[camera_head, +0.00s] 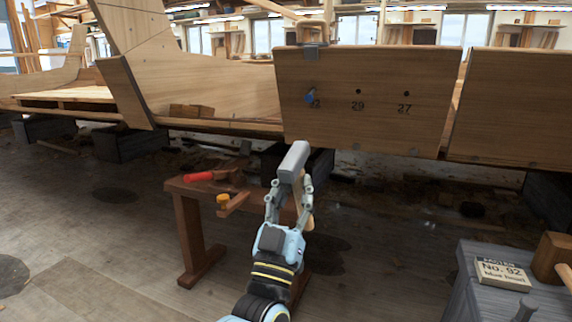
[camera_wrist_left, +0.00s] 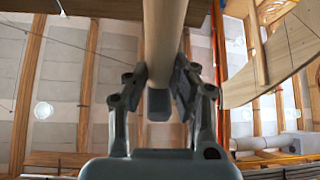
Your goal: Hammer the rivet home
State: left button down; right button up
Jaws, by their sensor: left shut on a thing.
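A hammer with a grey block head (camera_head: 294,160) and a pale wooden handle (camera_wrist_left: 164,35) is in my left gripper (camera_head: 289,188). The gripper's fingers are shut on the handle, which also shows between them in the left wrist view. A blue rivet (camera_head: 310,95) sticks out of the plank's left part, above a partly covered number. Two bare holes beside it are marked 29 and 27. My right gripper is out of view.
A low brown bench (camera_head: 185,190) stands left of my left arm, with a red-handled tool (camera_head: 199,176) on it. Open floor lies left.

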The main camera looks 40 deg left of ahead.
pick_arm(q)
jog(key=w+a+r+y+b, duration=0.1)
jog(key=w+a+r, duration=0.2)
jog(key=w+a, duration=0.3)
jog(key=shift+w+a+r+n+g, duration=0.2)
jog(key=shift+w+r+n+g, duration=0.15)
jog(key=shift+w, duration=0.8)
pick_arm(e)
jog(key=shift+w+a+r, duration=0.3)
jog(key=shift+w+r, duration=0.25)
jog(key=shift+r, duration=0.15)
